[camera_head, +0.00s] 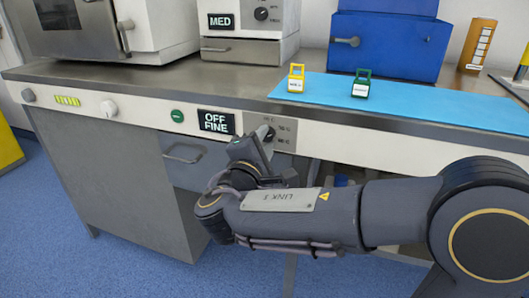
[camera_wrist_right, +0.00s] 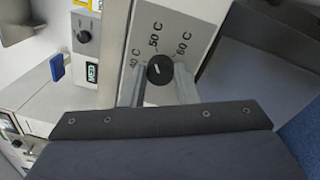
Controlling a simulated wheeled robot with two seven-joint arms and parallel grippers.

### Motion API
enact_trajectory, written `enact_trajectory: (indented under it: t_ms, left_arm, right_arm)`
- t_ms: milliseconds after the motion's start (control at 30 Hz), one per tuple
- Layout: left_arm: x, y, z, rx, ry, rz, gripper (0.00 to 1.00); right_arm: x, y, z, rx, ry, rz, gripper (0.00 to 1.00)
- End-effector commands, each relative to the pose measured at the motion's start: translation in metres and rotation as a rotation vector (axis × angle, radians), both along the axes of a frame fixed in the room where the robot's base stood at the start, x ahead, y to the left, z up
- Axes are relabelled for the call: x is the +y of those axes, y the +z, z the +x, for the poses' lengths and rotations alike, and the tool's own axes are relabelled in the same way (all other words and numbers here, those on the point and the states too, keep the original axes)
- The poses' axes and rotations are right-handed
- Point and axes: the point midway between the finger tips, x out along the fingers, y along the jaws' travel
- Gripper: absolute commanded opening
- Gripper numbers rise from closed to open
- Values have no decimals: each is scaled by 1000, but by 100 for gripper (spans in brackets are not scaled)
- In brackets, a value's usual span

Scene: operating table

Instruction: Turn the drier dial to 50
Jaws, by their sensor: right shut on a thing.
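The drier dial (camera_wrist_right: 159,69) is a round black knob with a pale pointer mark. It sits on a light panel (camera_wrist_right: 150,22) lettered 40 C, 50 C and 60 C. My right gripper (camera_wrist_right: 159,78) has one finger on each side of the knob and is shut on it. The pointer lies at a slant; I cannot tell exactly which mark it points to. In the head view the dial (camera_head: 269,132) is partly hidden by my right gripper (camera_head: 259,143) at the table's front panel. My left gripper is not in view.
A display (camera_head: 216,122) beside the dial reads OFF FINE. A drawer handle (camera_head: 184,153) sticks out below. A blue mat (camera_head: 420,108) with a yellow and a green tagged item lies on the tabletop above. A blue box (camera_head: 385,45) stands behind.

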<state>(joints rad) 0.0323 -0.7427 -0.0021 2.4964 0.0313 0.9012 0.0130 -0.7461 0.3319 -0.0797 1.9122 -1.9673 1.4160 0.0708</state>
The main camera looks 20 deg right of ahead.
Motion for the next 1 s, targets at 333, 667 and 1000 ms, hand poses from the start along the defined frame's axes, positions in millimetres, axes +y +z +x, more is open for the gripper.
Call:
enact_trajectory:
  t_ms: [333,667,1000]
  left_arm:
    - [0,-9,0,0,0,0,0]
    - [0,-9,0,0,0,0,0]
    - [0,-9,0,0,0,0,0]
  right_arm:
    - [1,-1,0,-27,1,45,5]
    - [1,-1,0,-26,1,44,29]
    - [0,-1,0,-28,0,43,49]
